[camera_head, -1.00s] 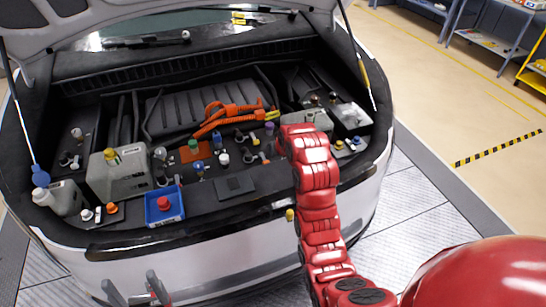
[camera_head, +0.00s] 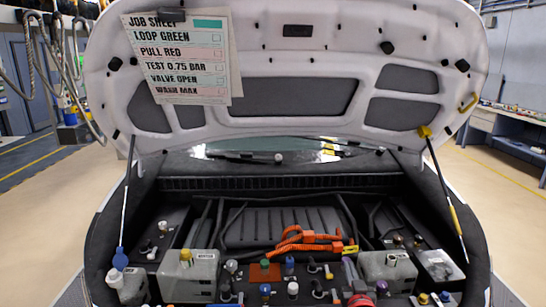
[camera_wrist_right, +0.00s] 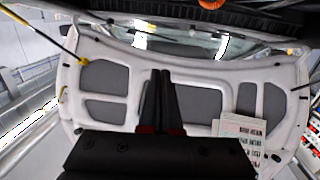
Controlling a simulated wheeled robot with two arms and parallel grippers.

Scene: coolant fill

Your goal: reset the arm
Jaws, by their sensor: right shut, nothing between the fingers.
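My right gripper (camera_wrist_right: 160,75) shows in the right wrist view, its two dark fingers together with nothing between them. The fingers stand out against the raised lid (camera_wrist_right: 205,65), apart from it as far as I can tell. In the head view only a small red part, likely of my right arm, shows at the bottom edge, and the fingers cannot be made out there. My left gripper is not in view.
The open car lid (camera_head: 300,125) carries a job sheet (camera_head: 180,60). Below, the bay holds grey tanks (camera_head: 190,275), an orange cable (camera_head: 305,240) and several coloured caps. Thin struts (camera_head: 128,200) stand at both sides. The floor (camera_head: 505,200) at the right is clear.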

